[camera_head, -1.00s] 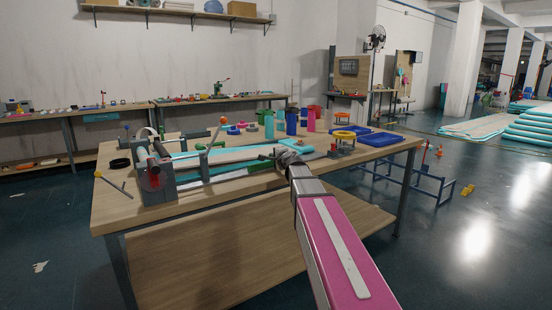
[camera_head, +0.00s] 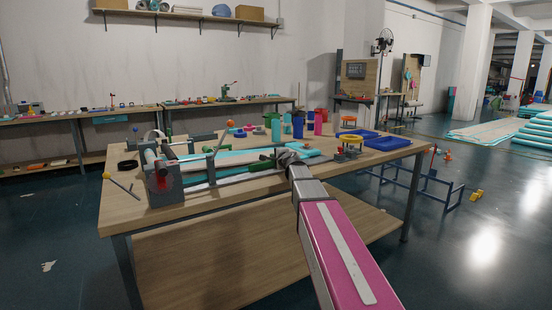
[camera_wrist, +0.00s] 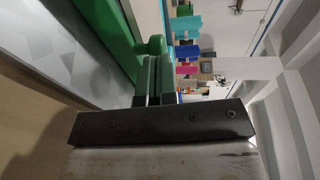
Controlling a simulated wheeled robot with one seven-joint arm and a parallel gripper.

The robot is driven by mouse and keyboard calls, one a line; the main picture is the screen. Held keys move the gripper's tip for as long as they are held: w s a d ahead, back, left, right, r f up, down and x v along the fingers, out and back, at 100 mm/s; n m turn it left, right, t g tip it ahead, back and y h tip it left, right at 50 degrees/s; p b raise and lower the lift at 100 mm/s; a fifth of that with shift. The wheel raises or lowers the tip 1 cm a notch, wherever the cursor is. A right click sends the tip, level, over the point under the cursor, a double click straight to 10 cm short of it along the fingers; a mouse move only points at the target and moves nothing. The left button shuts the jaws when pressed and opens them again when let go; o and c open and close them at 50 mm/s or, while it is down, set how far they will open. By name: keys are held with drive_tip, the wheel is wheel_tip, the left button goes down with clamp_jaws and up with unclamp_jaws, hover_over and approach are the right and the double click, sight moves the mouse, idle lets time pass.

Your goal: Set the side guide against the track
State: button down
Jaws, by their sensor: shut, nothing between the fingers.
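My gripper (camera_head: 286,156) reaches over the front side of the wooden workbench, at the right end of the track machine. In the wrist view its two dark fingers (camera_wrist: 156,78) are together, with nothing between them. Green parts, apparently of the side guide (camera_wrist: 105,35), lie just left of and beyond the fingertips; I cannot tell whether they touch. In the head view a green piece (camera_head: 262,166) sits on the grey rail left of my gripper. The white and cyan track (camera_head: 228,160) lies behind that rail, partly hidden by it and the machine frame.
The machine's roller end (camera_head: 162,177) stands at the bench's left. Cups and bottles (camera_head: 298,127) stand behind my gripper. Blue trays (camera_head: 387,143) and a yellow ring stand (camera_head: 350,141) are to the right. The workbench (camera_head: 126,209) has a bare front left corner. Floor in front is open.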

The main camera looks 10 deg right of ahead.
drive_tip(key=v, duration=1.2)
drive_tip(key=shift+s, duration=0.4)
drive_tip(key=shift+d, duration=0.1)
